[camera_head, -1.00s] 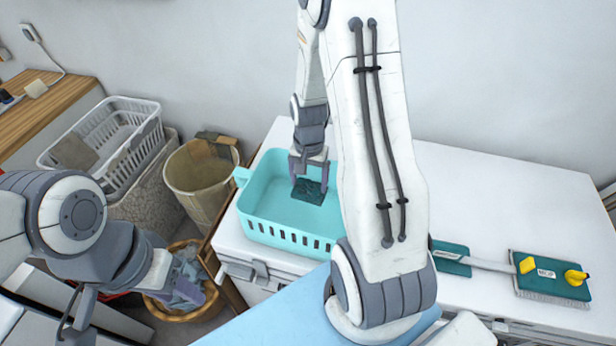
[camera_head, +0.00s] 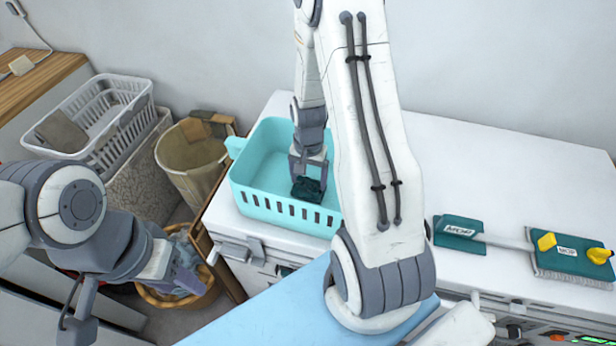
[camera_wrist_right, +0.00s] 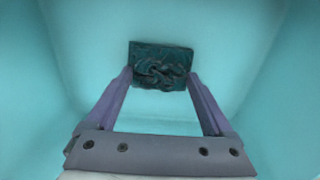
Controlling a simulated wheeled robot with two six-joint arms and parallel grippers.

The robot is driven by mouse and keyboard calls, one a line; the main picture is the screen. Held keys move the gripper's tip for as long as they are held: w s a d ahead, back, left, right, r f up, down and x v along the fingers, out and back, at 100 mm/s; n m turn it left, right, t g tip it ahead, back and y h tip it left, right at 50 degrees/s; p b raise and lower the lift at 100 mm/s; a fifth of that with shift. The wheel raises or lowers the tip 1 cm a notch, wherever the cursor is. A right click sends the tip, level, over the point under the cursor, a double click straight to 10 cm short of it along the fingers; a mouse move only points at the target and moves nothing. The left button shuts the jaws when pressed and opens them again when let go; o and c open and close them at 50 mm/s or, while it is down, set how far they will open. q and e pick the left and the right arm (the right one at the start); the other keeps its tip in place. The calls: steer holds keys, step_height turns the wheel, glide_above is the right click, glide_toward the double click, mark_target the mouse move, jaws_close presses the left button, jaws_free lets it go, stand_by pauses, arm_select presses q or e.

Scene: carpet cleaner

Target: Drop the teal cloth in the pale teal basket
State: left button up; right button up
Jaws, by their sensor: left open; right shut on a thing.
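The pale teal basket (camera_head: 262,206) stands on the white cabinet top, left of my right arm, which hides its right end. My right gripper (camera_head: 308,178) reaches down inside the basket and is shut on the dark teal cloth (camera_head: 306,190). In the right wrist view the cloth (camera_wrist_right: 161,62) sits between the fingertips, with the basket's teal walls all around. I cannot tell whether the cloth touches the basket's floor. My left gripper (camera_head: 178,272) is open at the lower left, in front of a wicker basket.
A teal mop-like brush (camera_head: 570,254) lies on the cabinet (camera_head: 470,180) at the right. A white laundry basket (camera_head: 88,102), a beige bin (camera_head: 190,160) and a wicker basket of cloths (camera_head: 160,300) stand left. The cabinet top behind the brush is clear.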

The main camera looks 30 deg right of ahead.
steer(key=o, duration=1.1)
steer(key=shift+r, duration=0.1)
step_height(320, 180, up, 10)
steer(key=s+a+r+n, duration=0.2)
steer(key=a+r+n, duration=0.15)
steer(key=a, duration=0.35)
steer(key=s+a+r+n, duration=0.2)
steer(key=a+n, duration=0.2)
steer(key=a, duration=0.3)
steer(key=s+a+r+n, duration=0.1)
steer(key=s+a+n, duration=0.2)
steer(key=s, duration=0.1)
steer(key=s+a+r+n, duration=0.1)
steer(key=s+a+n, duration=0.2)
steer(key=s+a, duration=0.1)
steer(key=s+a+r+n+y, duration=0.1)
steer(key=s+a+n, duration=0.2)
steer(key=s, duration=0.3)
steer(key=shift+s+a+r+n+b, duration=0.2)
steer(key=shift+n+b, duration=0.2)
steer(key=shift+n, duration=0.15)
